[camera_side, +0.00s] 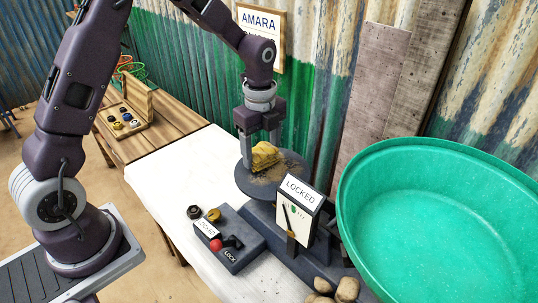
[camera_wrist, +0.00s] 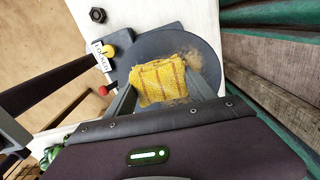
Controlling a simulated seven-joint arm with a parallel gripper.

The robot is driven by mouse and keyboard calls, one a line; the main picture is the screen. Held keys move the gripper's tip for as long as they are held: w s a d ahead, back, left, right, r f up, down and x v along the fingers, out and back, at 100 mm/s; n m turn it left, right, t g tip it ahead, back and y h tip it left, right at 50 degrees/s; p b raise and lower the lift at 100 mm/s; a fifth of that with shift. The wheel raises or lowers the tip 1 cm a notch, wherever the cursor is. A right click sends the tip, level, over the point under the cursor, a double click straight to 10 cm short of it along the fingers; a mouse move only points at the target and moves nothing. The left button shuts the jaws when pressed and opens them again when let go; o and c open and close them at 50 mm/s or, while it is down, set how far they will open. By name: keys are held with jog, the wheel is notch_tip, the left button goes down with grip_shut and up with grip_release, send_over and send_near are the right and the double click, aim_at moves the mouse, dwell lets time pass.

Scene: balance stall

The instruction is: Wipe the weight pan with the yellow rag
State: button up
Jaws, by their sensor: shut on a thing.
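My gripper (camera_side: 261,146) is shut on the yellow rag (camera_side: 266,155), a bunched cloth with darker stripes. The rag is low over the dark round weight pan (camera_side: 248,183), seemingly touching it. In the wrist view the rag (camera_wrist: 158,81) sits between my fingertips, over the middle of the pan (camera_wrist: 150,46). Brownish dirt lies on the pan beside the rag, to its right in the wrist view. The rag hides part of the pan.
A large green basin (camera_side: 440,220) stands at the right front. The balance has a dial with a LOCKED sign (camera_side: 299,190) and a lock box (camera_side: 230,243) with a red knob. The left of the white table is clear.

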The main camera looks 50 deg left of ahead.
jog(key=shift+a, duration=1.6)
jog(key=shift+w+d, duration=0.15)
jog(key=shift+w, duration=0.7)
jog(key=shift+d, duration=6)
jog(key=shift+w, duration=0.75)
jog(key=shift+a, duration=5.95)
jog(key=shift+w+a+r, duration=0.1)
jog(key=shift+r, duration=0.15)
jog(key=shift+w, duration=0.1)
notch_tip(320, 180, up, 6)
